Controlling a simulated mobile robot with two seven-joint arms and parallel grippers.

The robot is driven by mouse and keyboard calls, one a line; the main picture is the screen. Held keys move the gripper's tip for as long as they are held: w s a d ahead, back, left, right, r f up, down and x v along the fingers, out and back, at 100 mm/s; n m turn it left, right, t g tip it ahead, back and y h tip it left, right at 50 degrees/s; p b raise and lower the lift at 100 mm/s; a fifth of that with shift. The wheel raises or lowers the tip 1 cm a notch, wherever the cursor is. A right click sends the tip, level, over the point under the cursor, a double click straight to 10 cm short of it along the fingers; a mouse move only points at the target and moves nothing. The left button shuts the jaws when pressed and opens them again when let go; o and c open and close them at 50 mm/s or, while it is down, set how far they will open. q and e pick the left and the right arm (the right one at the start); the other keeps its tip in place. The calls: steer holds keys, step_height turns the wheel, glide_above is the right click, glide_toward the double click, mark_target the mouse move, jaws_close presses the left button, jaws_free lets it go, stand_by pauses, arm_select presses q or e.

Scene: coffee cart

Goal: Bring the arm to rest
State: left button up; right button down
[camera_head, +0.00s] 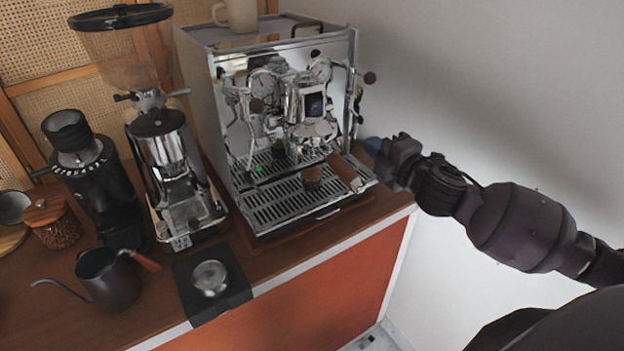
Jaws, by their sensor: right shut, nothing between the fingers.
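My right arm reaches in from the right edge. Its gripper (375,148) is beside the right side of the espresso machine (203,98), close to the wooden handle (345,172) near the drip tray. The gripper is small and partly dark in this view; it is shut with nothing held. I cannot tell whether it touches the machine or the handle. My left gripper is not in view.
A grinder (160,135), a smaller black grinder (98,185), a kettle (108,280) and a black mat (235,296) with a metal piece (210,277) stand left of the machine. A mug (240,14) is on top. The wall (520,80) lies behind my arm.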

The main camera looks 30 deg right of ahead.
stand_by(0.4)
steer(key=s+a+f+m+g, duration=0.25)
steer(key=f+m, duration=0.35)
steer(key=f, duration=0.3)
steer(key=s+a+f+m+g, duration=0.1)
steer(key=s+f+m, duration=0.35)
steer(key=f, duration=0.55)
steer(key=s+a+f+m+g+h, duration=0.1)
steer(key=s+a+f+m, duration=0.2)
steer(key=s+f, duration=0.3)
steer(key=s+a+f+m+g, duration=0.2)
steer(key=s+a+f+m, duration=0.2)
steer(key=s+f, duration=0.3)
steer(key=shift+a+f+h, duration=0.3)
steer(key=shift+h, duration=0.1)
steer(key=shift+w+m, duration=0.1)
steer(key=shift+m, duration=0.15)
